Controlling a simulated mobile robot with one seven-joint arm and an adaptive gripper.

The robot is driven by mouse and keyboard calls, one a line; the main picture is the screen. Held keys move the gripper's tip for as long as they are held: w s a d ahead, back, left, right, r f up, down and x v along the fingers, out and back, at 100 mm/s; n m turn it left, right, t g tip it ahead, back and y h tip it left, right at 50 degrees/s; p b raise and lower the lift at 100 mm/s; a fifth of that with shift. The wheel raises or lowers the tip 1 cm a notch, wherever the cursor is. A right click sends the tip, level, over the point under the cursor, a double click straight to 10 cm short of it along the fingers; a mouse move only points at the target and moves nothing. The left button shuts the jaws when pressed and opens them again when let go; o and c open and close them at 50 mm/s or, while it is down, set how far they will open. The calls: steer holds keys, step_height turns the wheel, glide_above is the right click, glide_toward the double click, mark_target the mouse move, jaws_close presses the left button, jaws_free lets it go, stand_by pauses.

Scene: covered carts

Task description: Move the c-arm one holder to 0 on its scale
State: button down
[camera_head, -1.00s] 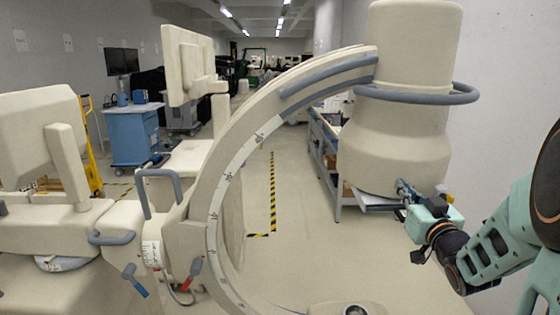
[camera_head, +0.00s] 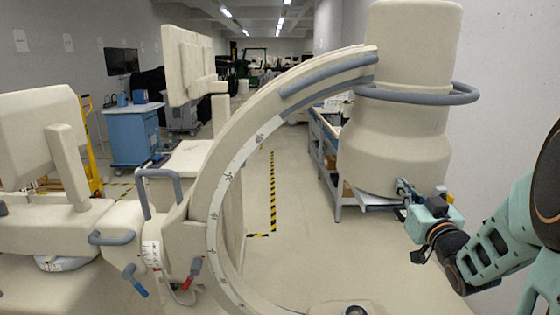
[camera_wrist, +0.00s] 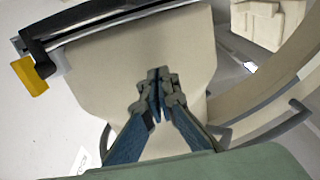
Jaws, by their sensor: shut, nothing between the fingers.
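The beige c-arm arc (camera_head: 222,180) curves through the middle of the head view, with a white scale strip (camera_head: 215,215) along it; its marks are too small to read. The holder (camera_head: 182,240) grips the arc at its lower left, with a grey handle loop (camera_head: 158,190) and red and blue levers. The large cylindrical head (camera_head: 395,150) sits at the arc's upper right end, with a grey ring rail (camera_head: 440,94). My gripper (camera_head: 402,187) is at the cylinder's lower right edge. In the wrist view my gripper (camera_wrist: 160,78) is shut and empty before a beige housing (camera_wrist: 100,85); contact cannot be told.
Beige monitors (camera_head: 40,130) on a cart stand at the left, with a blue cabinet (camera_head: 133,135) behind. A workbench (camera_head: 325,160) stands behind the cylinder. Floor with yellow-black tape (camera_head: 272,190) is clear inside the arc. A white wall is close on the right.

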steer(key=shift+w, duration=0.15)
steer(key=shift+w, duration=0.5)
steer(key=shift+w+a+r, duration=0.1)
steer(key=shift+w+r, duration=0.15)
stand_by(0.7)
steer(key=shift+w+f+b, duration=0.1)
steer(key=shift+w+b, duration=0.2)
stand_by(0.3)
steer(key=shift+w, duration=0.65)
stand_by(1.4)
